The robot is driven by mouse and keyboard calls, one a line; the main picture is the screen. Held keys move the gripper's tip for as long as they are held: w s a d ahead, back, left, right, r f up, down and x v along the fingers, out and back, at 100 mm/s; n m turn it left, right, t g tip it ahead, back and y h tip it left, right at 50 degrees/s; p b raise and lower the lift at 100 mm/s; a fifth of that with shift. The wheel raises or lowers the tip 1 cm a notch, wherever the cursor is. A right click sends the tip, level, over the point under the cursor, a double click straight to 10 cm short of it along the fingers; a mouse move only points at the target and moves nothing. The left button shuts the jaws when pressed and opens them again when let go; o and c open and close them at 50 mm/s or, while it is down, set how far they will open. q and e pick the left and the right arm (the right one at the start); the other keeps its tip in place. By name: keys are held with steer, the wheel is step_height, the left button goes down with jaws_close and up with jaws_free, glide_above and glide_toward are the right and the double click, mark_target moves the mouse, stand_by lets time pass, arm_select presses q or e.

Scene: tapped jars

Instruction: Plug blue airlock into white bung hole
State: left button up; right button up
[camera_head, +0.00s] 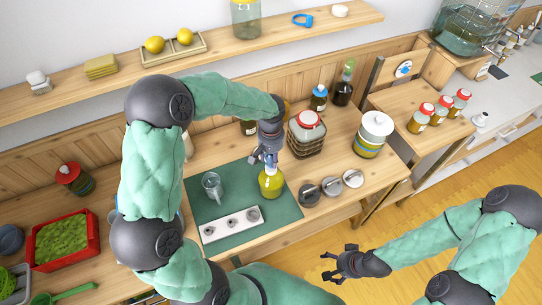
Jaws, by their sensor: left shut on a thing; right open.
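My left gripper (266,158) is shut just above a jar of yellow liquid (271,184) on the green mat (288,203). A small bluish piece shows between its fingers; I take it to be the blue airlock, mostly hidden by the fingers. The white bung at the jar's mouth is too small and covered to make out. I cannot tell whether the airlock touches the bung. My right gripper (331,266) is open and empty, out over the floor in front of the table.
A glass mug (212,186) and a white holder with round pieces (231,225) share the mat. Right of it are dark-and-grey lids (331,187), a red-lidded jar (307,131) and a white-topped jar (373,134). A red tray of green stuff (64,240) is left.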

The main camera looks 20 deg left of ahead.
stand_by(0.3)
arm_select(q)
steer(key=o, duration=1.6)
steer(key=shift+o, duration=0.2)
steer(key=shift+r+p, duration=1.4)
steer(key=shift+r, duration=0.9)
step_height(320, 180, up, 12)
